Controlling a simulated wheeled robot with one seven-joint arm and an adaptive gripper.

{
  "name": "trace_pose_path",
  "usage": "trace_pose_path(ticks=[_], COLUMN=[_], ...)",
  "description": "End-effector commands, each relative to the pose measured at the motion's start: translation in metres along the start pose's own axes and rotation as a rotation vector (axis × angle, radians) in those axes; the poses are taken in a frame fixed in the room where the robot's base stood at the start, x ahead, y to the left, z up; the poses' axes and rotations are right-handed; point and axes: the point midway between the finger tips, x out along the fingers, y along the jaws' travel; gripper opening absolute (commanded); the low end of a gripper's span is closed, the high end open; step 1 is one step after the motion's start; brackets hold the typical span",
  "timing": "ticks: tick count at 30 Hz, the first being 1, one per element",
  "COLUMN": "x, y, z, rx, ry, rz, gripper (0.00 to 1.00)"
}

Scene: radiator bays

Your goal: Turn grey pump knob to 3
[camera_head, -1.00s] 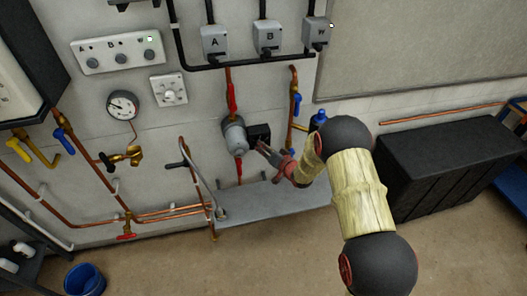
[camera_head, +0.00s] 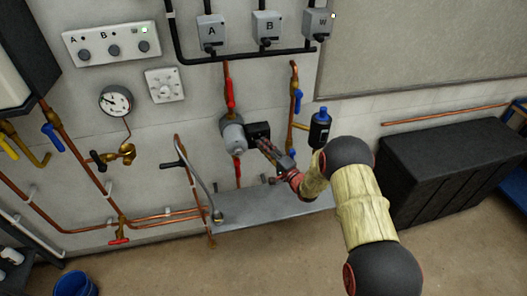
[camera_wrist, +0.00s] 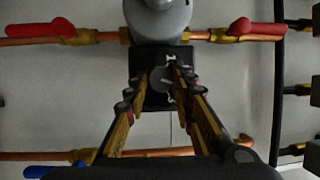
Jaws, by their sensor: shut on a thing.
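The grey pump (camera_head: 233,135) is mounted on the wall in a copper pipe, with a black box (camera_head: 257,130) on its right side. In the wrist view the pump (camera_wrist: 160,20) is at the top, and the black box (camera_wrist: 150,99) below it carries a round grey knob (camera_wrist: 158,79). White marks show around the knob, but I cannot read the numbers or its setting. My gripper (camera_wrist: 167,80) is at the front of the box, its two fingers shut on the knob from both sides. In the head view my gripper (camera_head: 264,146) hides the knob.
Red-handled valves (camera_head: 229,92) sit on the pipe by the pump. A grey shelf (camera_head: 262,207) lies below, and a copper pipe with a grey hose (camera_head: 203,182) is left.

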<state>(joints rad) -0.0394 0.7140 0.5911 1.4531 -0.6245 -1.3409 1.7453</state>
Motion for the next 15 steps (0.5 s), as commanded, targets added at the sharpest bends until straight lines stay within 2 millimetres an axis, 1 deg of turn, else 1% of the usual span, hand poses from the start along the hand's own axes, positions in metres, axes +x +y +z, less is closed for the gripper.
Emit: trace_pose_path(ticks=[1,15], x=[-0.0001,0.0006], y=[0.0043,0.0061], z=[-0.0005,0.0013], rx=[0.04,0.422], ry=[0.006,0.047], rz=[-0.019,-0.185], gripper=[0.0,0.0])
